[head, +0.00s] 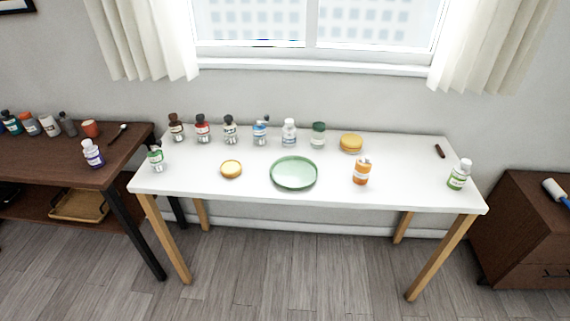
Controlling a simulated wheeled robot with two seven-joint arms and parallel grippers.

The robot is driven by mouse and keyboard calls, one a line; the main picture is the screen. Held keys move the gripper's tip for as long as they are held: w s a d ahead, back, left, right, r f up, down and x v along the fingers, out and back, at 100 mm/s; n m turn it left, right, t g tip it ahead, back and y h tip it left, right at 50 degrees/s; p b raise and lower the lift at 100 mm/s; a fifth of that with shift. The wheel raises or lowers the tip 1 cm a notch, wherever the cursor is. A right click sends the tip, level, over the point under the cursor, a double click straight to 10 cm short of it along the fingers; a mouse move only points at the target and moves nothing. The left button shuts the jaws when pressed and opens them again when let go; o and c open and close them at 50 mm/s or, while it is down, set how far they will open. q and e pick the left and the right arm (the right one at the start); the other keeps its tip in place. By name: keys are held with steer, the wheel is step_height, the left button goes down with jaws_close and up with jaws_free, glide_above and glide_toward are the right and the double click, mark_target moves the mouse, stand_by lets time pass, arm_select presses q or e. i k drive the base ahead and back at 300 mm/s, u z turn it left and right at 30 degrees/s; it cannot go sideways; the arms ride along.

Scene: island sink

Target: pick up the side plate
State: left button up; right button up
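A round pale green plate (293,173), which looks like the side plate, lies flat and empty near the front middle of the white table (215,190). Nothing covers it. A small yellow round item (231,169) lies apart to its left, and an orange bottle (361,172) stands apart to its right. Neither of my grippers shows in the head view.
Several bottles (230,130) and a green-lidded jar (318,136) line the table's back, with a larger yellow round item (351,143). The table's front edge before the plate is clear.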

mark_target(291, 172)
steer(key=u, duration=0.25)
steer(key=i, duration=1.3)
steer(key=z, duration=0.35)
